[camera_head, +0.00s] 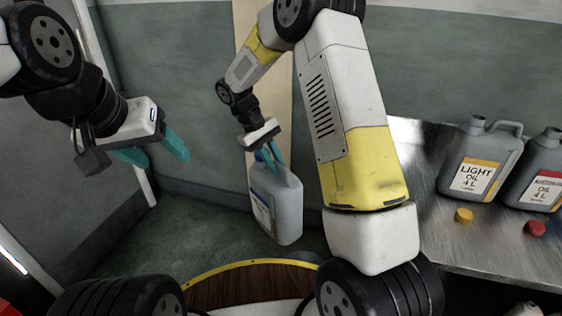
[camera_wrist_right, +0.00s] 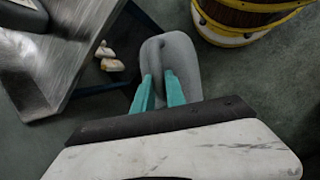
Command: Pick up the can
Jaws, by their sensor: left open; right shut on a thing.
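A grey can (camera_head: 277,207) with a white and blue label hangs in the air in the middle of the head view. My right gripper (camera_head: 270,155) is shut on its top handle. In the right wrist view the teal fingers (camera_wrist_right: 159,92) close on the grey can (camera_wrist_right: 180,52) from above. The can looks nearly upright. My left gripper (camera_head: 150,156) is open and empty at the left, apart from the can.
A metal table (camera_head: 470,250) at the right bears a light oil can (camera_head: 480,160) and another oil can (camera_head: 540,172). A yellow cap (camera_head: 464,215) and a red cap (camera_head: 535,228) lie in front of them.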

